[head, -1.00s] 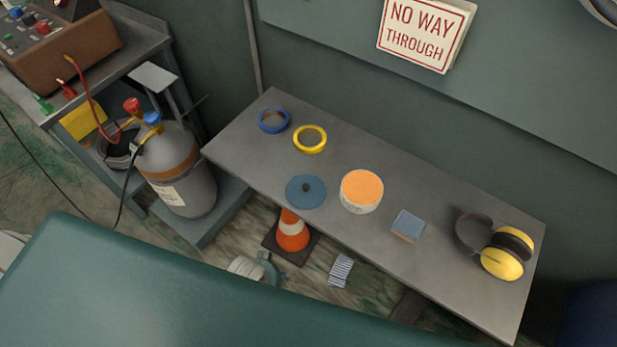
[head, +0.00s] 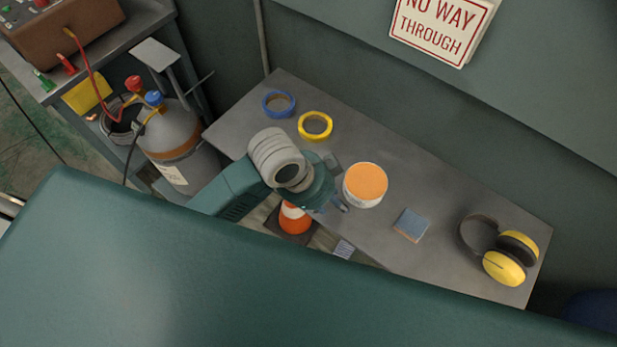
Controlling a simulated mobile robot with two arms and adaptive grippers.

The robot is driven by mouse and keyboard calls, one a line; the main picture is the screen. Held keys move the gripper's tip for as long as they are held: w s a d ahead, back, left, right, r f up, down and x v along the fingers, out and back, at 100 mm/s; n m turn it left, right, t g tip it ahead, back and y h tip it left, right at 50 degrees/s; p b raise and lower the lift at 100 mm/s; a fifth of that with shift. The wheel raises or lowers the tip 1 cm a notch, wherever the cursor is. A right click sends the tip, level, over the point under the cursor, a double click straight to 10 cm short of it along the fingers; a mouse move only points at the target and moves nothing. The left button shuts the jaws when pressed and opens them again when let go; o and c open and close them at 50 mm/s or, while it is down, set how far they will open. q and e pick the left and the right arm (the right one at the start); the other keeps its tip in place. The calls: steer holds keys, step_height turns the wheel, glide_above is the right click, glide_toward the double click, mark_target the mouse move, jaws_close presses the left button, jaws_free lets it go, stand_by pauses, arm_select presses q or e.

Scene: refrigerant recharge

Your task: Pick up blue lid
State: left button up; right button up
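The blue lid is hidden under my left wrist in the head view; the wrist covers the place on the bench where it lay. My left gripper (head: 336,184) hangs over that place, just left of the white tub with an orange top (head: 365,184). Grey finger parts show at the far and near sides of the wrist, spread apart, so it looks open. The space between the fingers is mostly hidden, and I cannot see whether they touch the lid. My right gripper is not in view.
The grey bench (head: 445,205) also holds a blue tape roll (head: 279,104), a yellow tape roll (head: 315,126), a blue-topped block (head: 411,225) and yellow earmuffs (head: 504,266). An orange cone (head: 294,218) stands below the front edge. A gas cylinder (head: 184,150) is at left.

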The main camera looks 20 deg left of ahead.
arm_select(q)
steer(key=w+a+r+m+g+y, duration=0.35)
steer(key=w+a+r+m, duration=0.45)
steer(key=m, duration=0.7)
steer(key=shift+t+y, duration=0.25)
steer(key=shift+t, duration=0.1)
steer(key=f, duration=0.7)
steer(key=shift+s+a+p, duration=0.25)
steer(key=shift+s+p, duration=0.05)
steer(key=shift+p, duration=0.05)
steer(key=f, duration=0.2)
steer(key=f+p, duration=0.1)
steer(key=f, duration=0.1)
steer(key=shift+d+f, duration=0.1)
steer(key=shift+d, duration=0.25)
steer(key=shift+f, duration=0.5)
jaws_close()
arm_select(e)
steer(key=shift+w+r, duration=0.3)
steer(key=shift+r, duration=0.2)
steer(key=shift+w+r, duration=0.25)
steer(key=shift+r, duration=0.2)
